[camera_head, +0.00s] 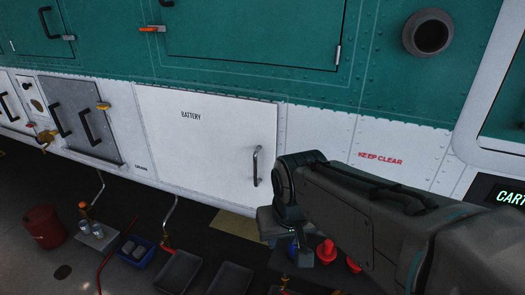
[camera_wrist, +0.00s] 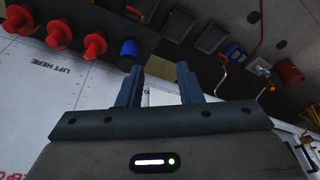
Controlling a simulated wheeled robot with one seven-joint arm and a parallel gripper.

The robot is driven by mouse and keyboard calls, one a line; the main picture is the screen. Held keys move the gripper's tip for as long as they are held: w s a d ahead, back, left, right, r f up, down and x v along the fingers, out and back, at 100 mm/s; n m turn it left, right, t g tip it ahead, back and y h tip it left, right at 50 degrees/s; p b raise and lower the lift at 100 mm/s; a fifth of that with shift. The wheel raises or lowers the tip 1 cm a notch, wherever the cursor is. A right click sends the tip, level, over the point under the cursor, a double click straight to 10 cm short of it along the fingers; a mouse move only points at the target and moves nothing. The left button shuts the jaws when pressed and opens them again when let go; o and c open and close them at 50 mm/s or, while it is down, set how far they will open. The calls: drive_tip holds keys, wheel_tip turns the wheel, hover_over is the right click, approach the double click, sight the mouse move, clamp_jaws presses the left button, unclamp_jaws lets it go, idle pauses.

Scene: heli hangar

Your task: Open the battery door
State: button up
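The battery door (camera_head: 200,145) is a white rectangular panel marked "BATTERY" on the helicopter's lower side, in the head view. It appears closed. Its vertical metal handle (camera_head: 256,167) is near the door's right edge. My arm reaches in from the lower right, its end just right of the handle and apart from it. In the wrist view my gripper (camera_wrist: 160,82) is open, with two blue-grey fingers apart and nothing between them. I cannot make out the handle in the wrist view.
Left of the door is a grey panel (camera_head: 82,120) with black handles.

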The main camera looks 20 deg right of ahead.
drive_tip(key=w+r+m+p, duration=0.25)
drive_tip(key=w+r, duration=0.45)
drive_tip(key=w, duration=0.4)
drive_tip(key=m+t+h+p, duration=0.1)
drive_tip(key=m+h+p, duration=0.1)
drive_tip(key=p, duration=0.1)
approach(256, 166)
drive_tip(key=x, duration=0.3)
drive_tip(key=p+x, duration=0.1)
drive_tip(key=x, duration=0.7)
drive_tip(key=shift+w, duration=0.5)
clamp_jaws()
